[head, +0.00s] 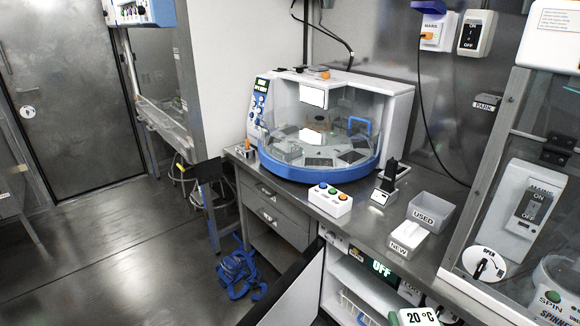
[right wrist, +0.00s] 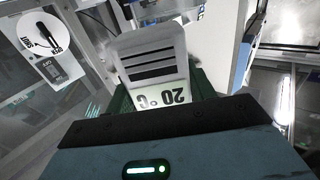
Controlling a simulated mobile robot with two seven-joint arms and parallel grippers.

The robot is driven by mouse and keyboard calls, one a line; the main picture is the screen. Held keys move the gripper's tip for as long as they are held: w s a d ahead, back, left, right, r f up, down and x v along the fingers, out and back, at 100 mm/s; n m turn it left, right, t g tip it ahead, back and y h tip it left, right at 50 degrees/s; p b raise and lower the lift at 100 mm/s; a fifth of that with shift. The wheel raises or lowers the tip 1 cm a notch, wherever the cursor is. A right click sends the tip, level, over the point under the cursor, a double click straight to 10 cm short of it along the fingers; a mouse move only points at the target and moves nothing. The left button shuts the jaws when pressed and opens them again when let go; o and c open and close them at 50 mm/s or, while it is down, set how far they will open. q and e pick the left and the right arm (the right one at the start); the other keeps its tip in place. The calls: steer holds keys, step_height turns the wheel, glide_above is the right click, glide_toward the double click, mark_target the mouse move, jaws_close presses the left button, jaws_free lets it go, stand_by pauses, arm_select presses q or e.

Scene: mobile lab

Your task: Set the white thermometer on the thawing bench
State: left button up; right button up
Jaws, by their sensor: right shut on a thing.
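The white thermometer (head: 418,317) shows at the bottom edge of the head view, with its "20 °C" display facing up. It also shows in the right wrist view (right wrist: 152,62), with a slotted white top and its display upside down. My right gripper (right wrist: 158,95) is shut on it, with dark green fingers at its sides. In the head view only a little of this gripper (head: 416,313) shows. A steel bench (head: 395,218) runs along the wall; no label marks it as the thawing bench. My left gripper is not in view.
On the bench stand a round blue-and-white machine (head: 320,165), a button box (head: 330,200), a small black-topped device (head: 384,190), and bins marked USED (head: 430,212) and NEW (head: 408,240). An open door (head: 292,290) sticks out below. Blue tubing (head: 240,272) lies on the floor.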

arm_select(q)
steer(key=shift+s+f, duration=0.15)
arm_select(e)
steer(key=shift+f, duration=0.1)
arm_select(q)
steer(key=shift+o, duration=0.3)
arm_select(e)
steer(key=w+a+r+n+g+y, duration=0.2)
steer(key=a+r+n+y, duration=0.2)
steer(key=a, duration=0.3)
steer(key=w+a+r+n+g+y, duration=0.2)
steer(key=a+r+n+y, duration=0.2)
steer(key=a+r+y, duration=0.2)
steer(key=shift+a+y, duration=0.8)
steer(key=shift+a, duration=0.1)
